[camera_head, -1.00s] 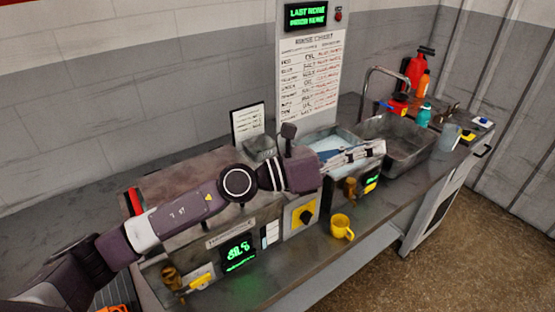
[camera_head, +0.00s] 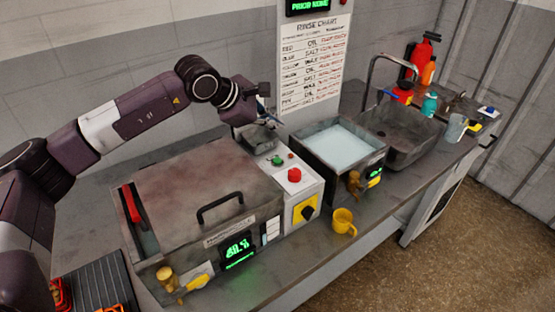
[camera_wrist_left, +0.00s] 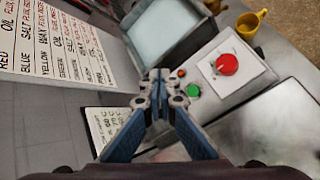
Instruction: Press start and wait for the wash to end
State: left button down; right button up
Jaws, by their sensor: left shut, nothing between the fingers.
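The washer (camera_head: 190,185) is a dark metal box with its lid down and a black handle on top. Its front display (camera_head: 238,248) glows green; the digits are hard to read. On its right-hand panel are a green button (camera_head: 277,160) and a large red button (camera_head: 294,175). My left gripper (camera_head: 266,107) is raised behind the panel, shut and empty. In the left wrist view, the closed fingertips (camera_wrist_left: 160,76) appear beside the green button (camera_wrist_left: 193,90), with the large red button (camera_wrist_left: 228,64) farther right. I cannot see contact with any button. My right gripper is out of view.
A basin of pale liquid (camera_head: 342,147) and an empty sink (camera_head: 400,135) stand to the right. A yellow mug (camera_head: 343,222) sits near the counter's front edge. A rinse chart (camera_head: 313,65) hangs behind. A yellow-black rotary switch (camera_head: 305,209) is on the washer's front.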

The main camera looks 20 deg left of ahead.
pick_arm(q)
jog(key=b, duration=0.4)
send_over(276, 161)
notch_tip(276, 161, down, 8)
jog(key=shift+r, duration=0.1)
jog(key=shift+f, duration=0.55)
dwell(0.9)
jog(key=shift+f+b, duration=0.4)
jog(key=shift+b, duration=0.5)
jog(key=shift+s+f+b, duration=0.1)
jog(key=shift+f+b, duration=0.35)
jog(key=shift+b, duration=0.1)
jog(key=shift+r, duration=0.15)
dwell(0.4)
jog(key=shift+r, duration=0.7)
jog(key=shift+r+p, duration=0.15)
jog(key=shift+p, duration=0.15)
